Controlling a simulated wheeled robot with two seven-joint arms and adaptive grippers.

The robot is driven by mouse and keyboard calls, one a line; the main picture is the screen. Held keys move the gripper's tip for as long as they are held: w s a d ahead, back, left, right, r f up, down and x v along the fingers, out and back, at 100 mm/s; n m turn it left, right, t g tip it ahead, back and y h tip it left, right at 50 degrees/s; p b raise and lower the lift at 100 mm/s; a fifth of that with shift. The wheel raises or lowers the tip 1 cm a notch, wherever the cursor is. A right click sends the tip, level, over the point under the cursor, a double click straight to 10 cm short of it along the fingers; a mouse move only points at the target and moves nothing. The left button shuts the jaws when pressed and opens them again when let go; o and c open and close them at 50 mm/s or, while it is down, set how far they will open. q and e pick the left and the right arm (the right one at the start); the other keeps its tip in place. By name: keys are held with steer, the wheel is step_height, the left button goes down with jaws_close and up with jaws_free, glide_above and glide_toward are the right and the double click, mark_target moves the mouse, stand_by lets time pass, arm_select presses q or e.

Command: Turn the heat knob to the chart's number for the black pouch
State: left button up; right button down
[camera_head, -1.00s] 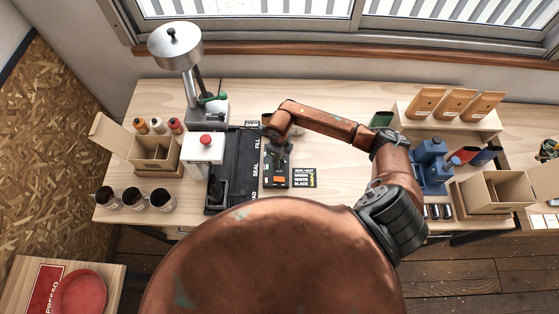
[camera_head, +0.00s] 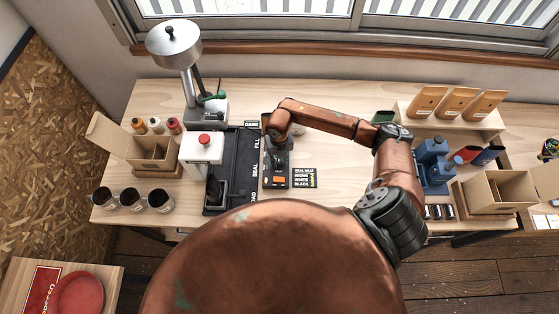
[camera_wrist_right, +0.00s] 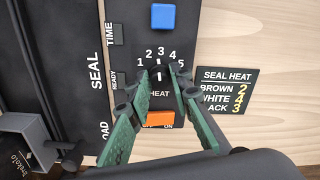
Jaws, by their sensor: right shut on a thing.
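The heat knob (camera_wrist_right: 158,73) is on the dark sealer panel, under an arc of numbers 1 to 5. Its pointer mark appears to point up, close to the 3. My right gripper (camera_wrist_right: 162,78) is shut on the knob, with one green finger on each side. In the head view, my right gripper (camera_head: 278,155) is over the panel. The seal heat chart (camera_wrist_right: 225,90) lies right of the panel and reads brown 2, white 4, black 3, with the start of "black" cut off. My left gripper is not in view.
An orange switch (camera_wrist_right: 158,119) sits below the knob and a blue button (camera_wrist_right: 163,16) above it. In the head view, a red-topped box (camera_head: 203,150) stands left of the sealer. A blue device (camera_head: 432,165) and an open carton (camera_head: 495,192) stand at the right.

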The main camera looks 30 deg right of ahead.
mark_target(279, 163)
steer(key=shift+s+f+m, duration=0.3)
steer(key=shift+s+m, duration=0.1)
steer(key=shift+m, duration=0.4)
steer(key=c, duration=2)
jaws_free()
steer(key=shift+c, duration=0.2)
steer(key=o, duration=0.3)
steer(key=shift+w+r, duration=0.1)
steer(key=shift+w, duration=0.1)
steer(key=shift+r, duration=0.1)
step_height(279, 163, up, 12)
